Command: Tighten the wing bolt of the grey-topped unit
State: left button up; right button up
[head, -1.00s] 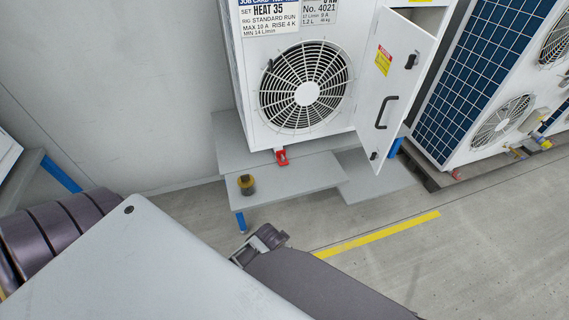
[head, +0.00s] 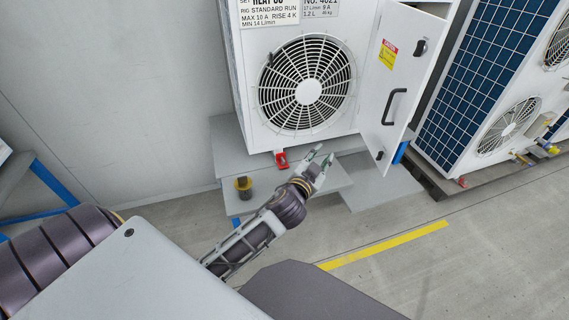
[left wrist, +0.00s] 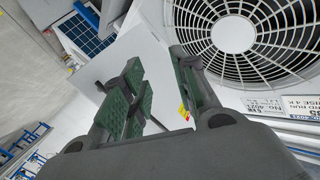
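A white fan unit (head: 250,110) stands on a grey stepped stand in the head view, with its door open on the right. Its top is out of view, so I cannot tell its colour. I cannot make out a wing bolt. My left gripper (head: 321,157) is open and empty in front of the unit's lower front edge, over the stand. In the left wrist view, the left gripper (left wrist: 160,62) shows its green-padded fingers apart with nothing between them. The fan grille (left wrist: 235,35) is beyond them. My right gripper is not in view.
A red fitting (head: 281,159) sits at the unit's lower edge. A black-and-yellow knob-like item (head: 243,187) stands on the grey stand (head: 362,188). The open door (head: 402,80) juts out at right. Another fan unit (head: 466,120) stands further right. The floor in front is clear.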

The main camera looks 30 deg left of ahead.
pick_arm(q)
jog(key=w+d+r+m+t+h, duration=0.1)
jog(key=d+r+m+t+h, duration=0.2)
jog(key=d+r+m+h, duration=0.95)
jog(key=s+d+f+m+g+h, duration=0.2)
jog(key=d+f+m+g+h, duration=0.35)
jog(key=d+m+g, duration=0.55)
jog(key=w+a+f+m+g+y, duration=0.1)
jog(key=w+a+f+g+y, duration=0.1)
jog(key=a+f+y, duration=0.45)
jog(key=w+a+f+m+g+y, duration=0.25)
jog(key=a+f+y, duration=0.25)
jog(key=a+f, duration=0.25)
jog(key=w+a+r+n+g+y, duration=0.1)
jog(key=a+r+n+y, duration=0.2)
jog(key=a+y, duration=0.6)
jog(key=a+n, duration=0.2)
jog(key=a, duration=1.2)
jog(key=shift+w+r+n+b, duration=0.15)
jog(key=shift+w+n+b, duration=0.05)
jog(key=shift+n+b, duration=0.1)
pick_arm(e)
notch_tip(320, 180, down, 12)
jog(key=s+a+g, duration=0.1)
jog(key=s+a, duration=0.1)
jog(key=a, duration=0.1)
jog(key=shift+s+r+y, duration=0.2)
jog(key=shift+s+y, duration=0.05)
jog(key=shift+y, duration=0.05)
